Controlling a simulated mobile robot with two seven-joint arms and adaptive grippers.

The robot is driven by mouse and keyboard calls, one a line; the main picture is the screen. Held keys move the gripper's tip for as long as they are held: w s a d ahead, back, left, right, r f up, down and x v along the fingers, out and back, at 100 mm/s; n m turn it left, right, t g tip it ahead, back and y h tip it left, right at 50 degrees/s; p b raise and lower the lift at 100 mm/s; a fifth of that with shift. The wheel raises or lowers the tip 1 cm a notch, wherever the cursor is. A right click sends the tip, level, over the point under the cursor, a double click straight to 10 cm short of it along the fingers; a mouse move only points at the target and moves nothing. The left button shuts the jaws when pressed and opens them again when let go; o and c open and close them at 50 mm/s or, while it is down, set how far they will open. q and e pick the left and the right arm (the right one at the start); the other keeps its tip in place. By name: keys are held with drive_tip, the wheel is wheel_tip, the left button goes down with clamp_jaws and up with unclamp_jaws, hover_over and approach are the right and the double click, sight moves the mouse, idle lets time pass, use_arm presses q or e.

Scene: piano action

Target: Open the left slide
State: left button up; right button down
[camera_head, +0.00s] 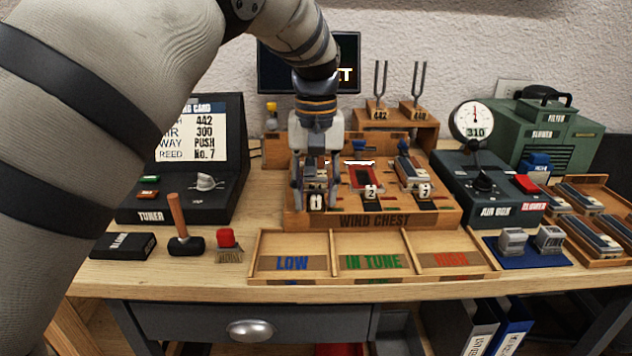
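The wind chest (375,221) is a wooden box at the middle of the table with three numbered places. My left gripper (316,192) points down over this place. Its fingers stand apart, one on each side of the tab and the grey-topped block behind it. Whether a finger touches either one I cannot tell. My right gripper is not in view.
A sorting tray (333,236) lies before the chest. The tuner (180,204), a mallet (181,231) and a red-handled brush (228,244) are at left. The air box (487,191) with its gauge (473,122) stands close at right. Tuning forks (380,83) stand behind.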

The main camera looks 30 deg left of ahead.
use_arm(q)
wheel_tip(320, 180, up, 12)
